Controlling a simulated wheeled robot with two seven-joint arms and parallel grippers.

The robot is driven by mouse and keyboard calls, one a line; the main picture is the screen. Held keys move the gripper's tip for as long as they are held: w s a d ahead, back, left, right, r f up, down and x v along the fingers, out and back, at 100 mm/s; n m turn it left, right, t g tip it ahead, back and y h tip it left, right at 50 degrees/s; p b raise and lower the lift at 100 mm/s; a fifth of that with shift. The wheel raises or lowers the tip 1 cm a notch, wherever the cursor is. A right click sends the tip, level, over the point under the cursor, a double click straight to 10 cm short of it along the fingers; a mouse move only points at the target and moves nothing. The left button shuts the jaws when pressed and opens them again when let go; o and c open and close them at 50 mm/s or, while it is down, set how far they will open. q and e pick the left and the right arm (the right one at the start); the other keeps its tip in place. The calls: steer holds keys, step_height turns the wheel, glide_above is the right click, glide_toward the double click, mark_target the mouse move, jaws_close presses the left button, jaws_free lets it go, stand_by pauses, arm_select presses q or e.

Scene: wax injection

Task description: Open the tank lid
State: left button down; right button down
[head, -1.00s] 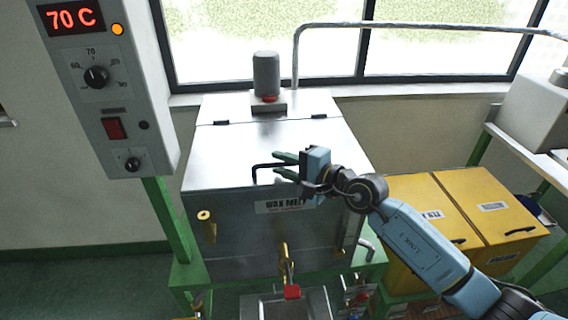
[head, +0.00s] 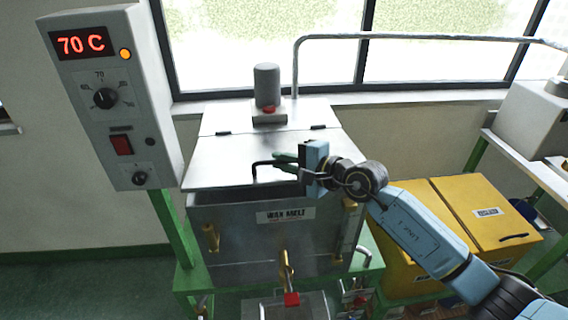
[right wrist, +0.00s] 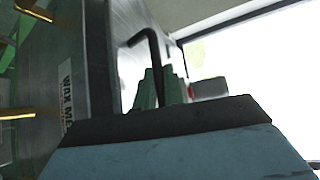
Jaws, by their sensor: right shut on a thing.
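The wax melt tank (head: 240,235) stands in the middle of the head view. Its silver lid (head: 235,155) is hinged at the back and tilted slightly up. A dark gap shows under its front edge. My right gripper (head: 278,163) is shut on the black lid handle (head: 258,170) near the lid's front edge. In the right wrist view, the green fingers (right wrist: 160,88) are at the bent black handle (right wrist: 146,42), and the tank front with its label shows at left. My left gripper is not in view.
A control box (head: 115,100) reading 70 C stands left of the tank. A grey motor (head: 267,85) rises behind the lid hinges. Yellow bins (head: 485,212) stand at the right. A brass valve with a red handle (head: 291,299) projects at the tank's front. A metal rail crosses the window.

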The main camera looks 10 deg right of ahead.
steer(key=shift+g, duration=0.3)
steer(key=r, duration=0.2)
steer(key=w+r+p, duration=0.2)
steer(key=r, duration=0.1)
steer(key=shift+r, duration=0.3)
steer(key=w+r+m+g+h+p, duration=0.1)
steer(key=w+r+m+g, duration=0.1)
steer(key=w+r, duration=0.2)
steer(key=shift+r+p, duration=0.35)
steer(key=shift+r, duration=0.45)
steer(key=shift+w, duration=0.1)
